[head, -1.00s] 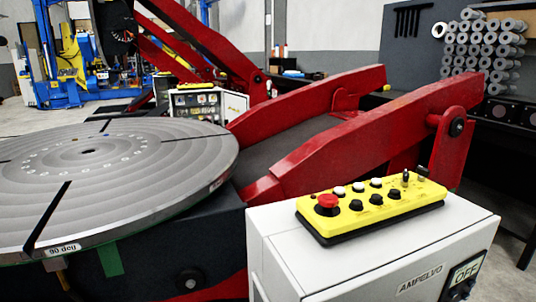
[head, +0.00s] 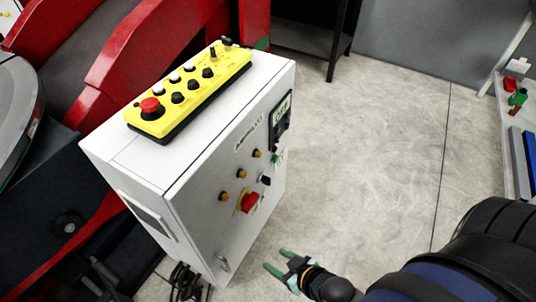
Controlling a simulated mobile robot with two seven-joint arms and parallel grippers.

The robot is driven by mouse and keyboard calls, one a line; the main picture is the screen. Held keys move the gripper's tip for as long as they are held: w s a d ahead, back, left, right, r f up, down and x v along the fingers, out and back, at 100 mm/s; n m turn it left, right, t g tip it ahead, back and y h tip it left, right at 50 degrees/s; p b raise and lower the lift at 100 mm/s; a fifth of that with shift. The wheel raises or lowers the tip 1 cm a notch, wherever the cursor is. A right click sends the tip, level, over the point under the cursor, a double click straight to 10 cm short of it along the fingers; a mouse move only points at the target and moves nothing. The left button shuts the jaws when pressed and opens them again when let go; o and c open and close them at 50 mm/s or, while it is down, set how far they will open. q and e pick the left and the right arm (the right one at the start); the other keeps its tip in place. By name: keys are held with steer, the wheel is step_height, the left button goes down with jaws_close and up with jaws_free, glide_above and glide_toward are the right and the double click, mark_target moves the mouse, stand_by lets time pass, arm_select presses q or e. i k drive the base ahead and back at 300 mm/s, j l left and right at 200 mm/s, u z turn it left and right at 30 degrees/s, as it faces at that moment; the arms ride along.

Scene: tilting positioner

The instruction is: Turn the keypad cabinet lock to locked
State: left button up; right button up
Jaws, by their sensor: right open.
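The white cabinet (head: 190,215), with a yellow button pendant (head: 188,92) on its top, stands left of the middle in the head view. Its front face carries a red rotary switch on a yellow plate (head: 249,202), a small black switch (head: 265,180), several orange buttons and a small silver fitting (head: 223,263) low down. I cannot tell for sure which of these is the lock, or its setting. My right gripper (head: 274,259) is open and empty, in front of the cabinet's lower front face and apart from it. My left gripper is not in view.
A dark display panel (head: 281,122) sits high on the cabinet front. Red positioner arms (head: 150,50) and the round table edge (head: 22,118) are behind and left. Cables (head: 185,282) hang at the cabinet's foot. Bare floor (head: 375,130) lies open to the right, with a shelf at the far right.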

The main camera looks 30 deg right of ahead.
mark_target(266, 180)
steer(key=z, duration=0.8)
